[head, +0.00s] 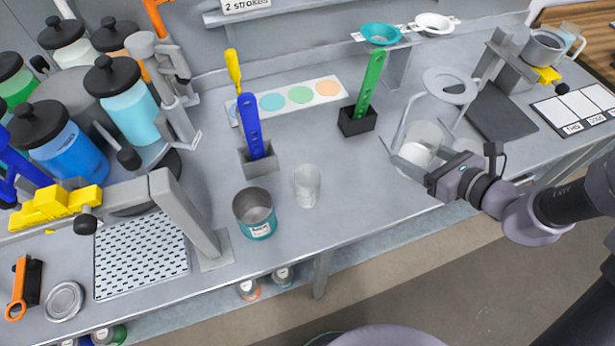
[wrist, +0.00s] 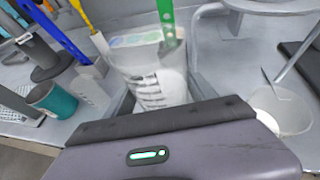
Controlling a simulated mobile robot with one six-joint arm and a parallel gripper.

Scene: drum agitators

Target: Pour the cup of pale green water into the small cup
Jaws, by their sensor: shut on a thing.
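My gripper (head: 405,163) is shut on a clear cup (wrist: 150,82), at the right of the bench in the head view. The held cup looks roughly upright, with dark marks on its side. Its contents look pale or whitish, and I cannot make out a green tint. An empty-looking clear cup (head: 307,186) stands on the bench to the left of my gripper. Another translucent cup (head: 428,132) stands just behind the held cup, by the ring stand; it also shows in the wrist view (wrist: 282,112). I cannot tell for sure which is the small cup.
A teal tin (head: 256,215) stands left of the clear cup. The blue spatula (head: 251,128) and green spatula (head: 371,80) stand in holders behind. The ring stand (head: 448,80) rises close to my gripper. Bench surface between my gripper and the clear cup is free.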

